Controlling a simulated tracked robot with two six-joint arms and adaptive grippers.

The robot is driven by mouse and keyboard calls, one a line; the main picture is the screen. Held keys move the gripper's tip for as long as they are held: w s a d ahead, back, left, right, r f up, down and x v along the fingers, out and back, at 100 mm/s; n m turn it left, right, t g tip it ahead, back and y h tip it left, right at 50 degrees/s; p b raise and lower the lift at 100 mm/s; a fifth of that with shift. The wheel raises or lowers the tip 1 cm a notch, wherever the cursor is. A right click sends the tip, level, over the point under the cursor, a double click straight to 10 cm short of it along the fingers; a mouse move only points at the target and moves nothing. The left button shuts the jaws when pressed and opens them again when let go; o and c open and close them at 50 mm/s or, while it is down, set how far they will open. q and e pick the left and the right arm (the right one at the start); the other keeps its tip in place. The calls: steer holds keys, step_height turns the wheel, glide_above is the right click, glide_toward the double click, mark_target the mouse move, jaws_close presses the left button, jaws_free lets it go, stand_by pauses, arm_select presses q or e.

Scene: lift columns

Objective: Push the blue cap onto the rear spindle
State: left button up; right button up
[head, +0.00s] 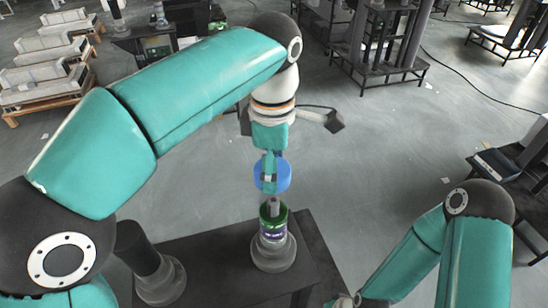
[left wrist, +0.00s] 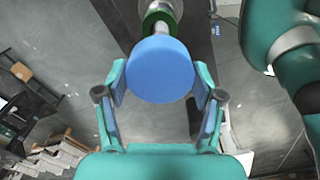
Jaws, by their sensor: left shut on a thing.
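The blue cap (head: 284,176) is a short round disc held in my left gripper (head: 269,172). It also shows in the left wrist view (left wrist: 160,70), between the two teal fingers (left wrist: 160,92), which are shut on it. The rear spindle (head: 274,205) is a grey metal pin rising from a green-ringed column on the dark table. In the head view the cap is just above the pin's tip. In the left wrist view the pin (left wrist: 156,26) runs behind the cap, and its end is hidden. My right gripper is out of view; only its arm shows.
The dark table (head: 215,245) carries the green-ringed column with a grey foot (head: 273,252). A second, dark column (head: 137,248) stands at the table's left front. Dark racks (head: 380,50) and stacked pale blocks (head: 45,80) stand farther off, with clear grey floor between.

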mark_target(274, 200)
arm_select(q)
steer(key=shift+f, duration=0.75)
step_height(274, 200, down, 3)
steer(key=b, duration=0.3)
steer(key=shift+r, duration=0.2)
steer(key=shift+f+b, duration=0.35)
steer(key=shift+f, duration=0.15)
steer(key=shift+s+d+p, duration=0.1)
steer(key=shift+p, duration=0.25)
steer(key=shift+f, duration=0.25)
steer(key=shift+f+b, duration=0.9)
steer(key=shift+f, duration=0.1)
steer(key=shift+f, duration=0.1)
